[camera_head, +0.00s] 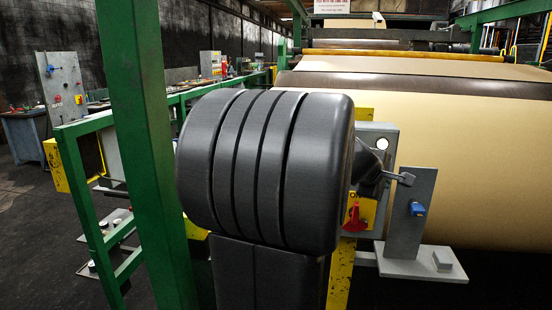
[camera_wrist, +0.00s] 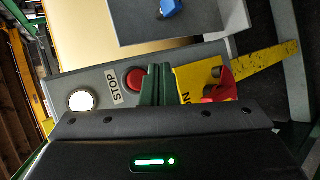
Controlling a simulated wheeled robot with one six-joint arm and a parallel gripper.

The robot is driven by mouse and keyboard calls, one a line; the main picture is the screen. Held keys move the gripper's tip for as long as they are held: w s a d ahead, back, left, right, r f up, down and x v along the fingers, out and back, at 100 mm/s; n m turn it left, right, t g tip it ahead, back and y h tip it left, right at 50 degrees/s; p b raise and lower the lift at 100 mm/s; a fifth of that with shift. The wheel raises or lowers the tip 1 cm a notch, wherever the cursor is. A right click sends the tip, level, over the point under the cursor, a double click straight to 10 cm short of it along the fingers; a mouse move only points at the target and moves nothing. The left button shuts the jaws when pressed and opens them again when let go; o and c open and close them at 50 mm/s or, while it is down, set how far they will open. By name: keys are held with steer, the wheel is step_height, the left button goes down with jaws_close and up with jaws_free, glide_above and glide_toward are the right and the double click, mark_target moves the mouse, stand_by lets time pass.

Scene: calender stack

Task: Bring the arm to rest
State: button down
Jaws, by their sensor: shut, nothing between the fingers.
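My gripper (camera_wrist: 156,84) shows in the wrist view as two dark green fingers close together, shut and empty. Behind the fingers is a grey panel (camera_wrist: 100,83) with a lit white lamp (camera_wrist: 81,101), a red button (camera_wrist: 134,79) and the word STOP. I cannot tell whether the fingertips touch the panel. In the head view my large black arm joint fills the middle and hides part of the gripper. The panel's top edge with its white lamp (camera_head: 382,143) shows just right of my arm.
A grey upright plate with a blue part (camera_head: 416,209) stands close on the right. A large tan roll (camera_head: 480,150) lies behind. A green post (camera_head: 146,140) and railing stand on the left.

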steer(key=s+a, duration=0.1)
steer(key=s, duration=0.5)
steer(key=shift+a+b, duration=0.2)
steer(key=shift+b, duration=0.15)
